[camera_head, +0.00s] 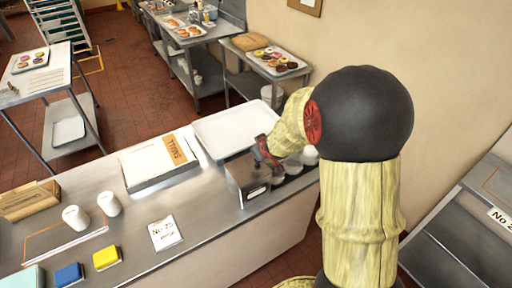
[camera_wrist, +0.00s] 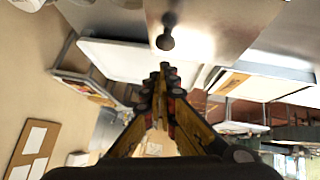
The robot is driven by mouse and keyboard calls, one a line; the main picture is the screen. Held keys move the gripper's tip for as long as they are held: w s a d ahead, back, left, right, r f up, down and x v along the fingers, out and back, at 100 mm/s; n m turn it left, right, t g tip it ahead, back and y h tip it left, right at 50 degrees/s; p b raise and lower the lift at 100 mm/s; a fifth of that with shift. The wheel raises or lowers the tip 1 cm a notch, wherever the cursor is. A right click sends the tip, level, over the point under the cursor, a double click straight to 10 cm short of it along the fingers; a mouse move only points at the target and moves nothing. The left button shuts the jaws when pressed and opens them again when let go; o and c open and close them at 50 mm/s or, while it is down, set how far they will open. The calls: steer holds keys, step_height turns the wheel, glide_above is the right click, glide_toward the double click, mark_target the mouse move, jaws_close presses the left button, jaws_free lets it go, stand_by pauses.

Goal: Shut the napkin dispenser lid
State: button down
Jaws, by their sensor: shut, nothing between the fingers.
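The napkin dispenser (camera_head: 243,182) is a metal box near the wall-side end of the steel counter, with a white patch on its front face. My gripper (camera_head: 262,150) is at the top of the dispenser, over its far right part. The gripper and arm partly cover the box, so I cannot tell the lid's angle or whether the fingers touch it. In the wrist view my gripper (camera_wrist: 163,72) has its fingertips together and empty. Beyond them is a shiny metal surface (camera_wrist: 210,30) with a dark round spot; I cannot tell whether it is the lid.
A large white tray (camera_head: 235,128) lies just behind the dispenser, and a box marked SMALL (camera_head: 172,155) lies left of it. A small number sign (camera_head: 165,233) and two cups (camera_head: 76,217) are farther left. Bare counter lies between.

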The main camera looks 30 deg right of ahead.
steer(key=shift+d+f+p, duration=0.65)
steer(key=shift+f+p, duration=0.1)
steer(key=shift+f, duration=0.15)
steer(key=shift+d+f, duration=0.1)
steer(key=shift+f, duration=0.15)
steer(key=shift+w+r+p, duration=0.15)
steer(key=shift+r+p, duration=0.3)
steer(key=shift+r, duration=0.05)
steer(key=r+p, duration=0.2)
steer(key=r, duration=0.2)
steer(key=shift+s+d+r+p, duration=0.1)
steer(key=shift+s+p, duration=0.15)
steer(key=shift+p, duration=0.15)
steer(key=d+p+v, duration=0.1)
steer(key=p+v, duration=0.2)
steer(key=v, duration=0.5)
steer(key=shift+s+d+r, duration=0.2)
steer(key=shift+s, duration=0.25)
